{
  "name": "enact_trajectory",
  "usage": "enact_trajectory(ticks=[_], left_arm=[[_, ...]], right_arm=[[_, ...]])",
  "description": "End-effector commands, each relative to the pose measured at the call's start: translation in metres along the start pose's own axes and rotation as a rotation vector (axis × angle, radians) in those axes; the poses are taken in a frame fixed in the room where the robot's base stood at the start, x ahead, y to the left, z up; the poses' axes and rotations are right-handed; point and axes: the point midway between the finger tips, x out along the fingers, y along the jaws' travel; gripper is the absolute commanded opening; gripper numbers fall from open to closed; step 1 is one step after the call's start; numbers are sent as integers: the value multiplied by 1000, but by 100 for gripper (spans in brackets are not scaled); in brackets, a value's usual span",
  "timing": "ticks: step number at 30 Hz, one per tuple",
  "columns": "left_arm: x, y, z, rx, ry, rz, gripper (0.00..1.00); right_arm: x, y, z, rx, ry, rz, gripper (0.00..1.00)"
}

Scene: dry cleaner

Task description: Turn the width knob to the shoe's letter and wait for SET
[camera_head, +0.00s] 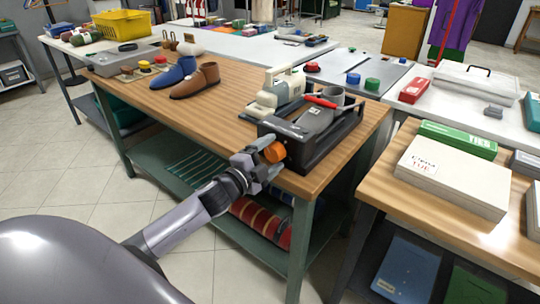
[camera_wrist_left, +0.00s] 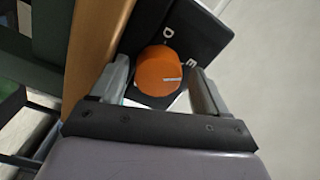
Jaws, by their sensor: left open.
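The orange width knob (camera_head: 275,152) sits on the front end of a black machine (camera_head: 312,148) at the bench's right end. In the left wrist view the knob (camera_wrist_left: 157,70) stands on a black panel (camera_wrist_left: 188,28) with the white letters D and E; the knob has a short white mark. My left gripper (camera_head: 262,165) is open, its fingers on either side of the knob with a gap showing; contact cannot be told. A blue shoe (camera_head: 174,71) and a brown shoe (camera_head: 197,82) stand on the bench. I can read no shoe letter and no SET. My right gripper is not in view.
A cream machine (camera_head: 276,92) stands behind the black one on the wooden bench (camera_head: 225,105). At the right, another wooden table (camera_head: 480,232) holds a white box (camera_head: 452,176) and a green box (camera_head: 458,139). Rolled cloths lie on the shelf below the bench.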

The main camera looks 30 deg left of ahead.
Motion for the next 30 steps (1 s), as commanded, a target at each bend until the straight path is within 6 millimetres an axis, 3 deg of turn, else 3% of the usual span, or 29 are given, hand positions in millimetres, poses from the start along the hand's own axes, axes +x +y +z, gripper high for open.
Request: enact_trajectory(ticks=[8, 17, 27, 30], left_arm=[[-1, 6, 1, -132, -3, 9, 79], [-1, 8, 2, -612, -3, 5, 79], [-1, 8, 2, -1171, -1, 2, 79], [-11, 3, 0, -1234, -6, 5, 79]], right_arm=[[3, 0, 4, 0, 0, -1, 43], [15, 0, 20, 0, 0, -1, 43], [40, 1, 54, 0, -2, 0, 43], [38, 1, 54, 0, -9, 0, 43]])
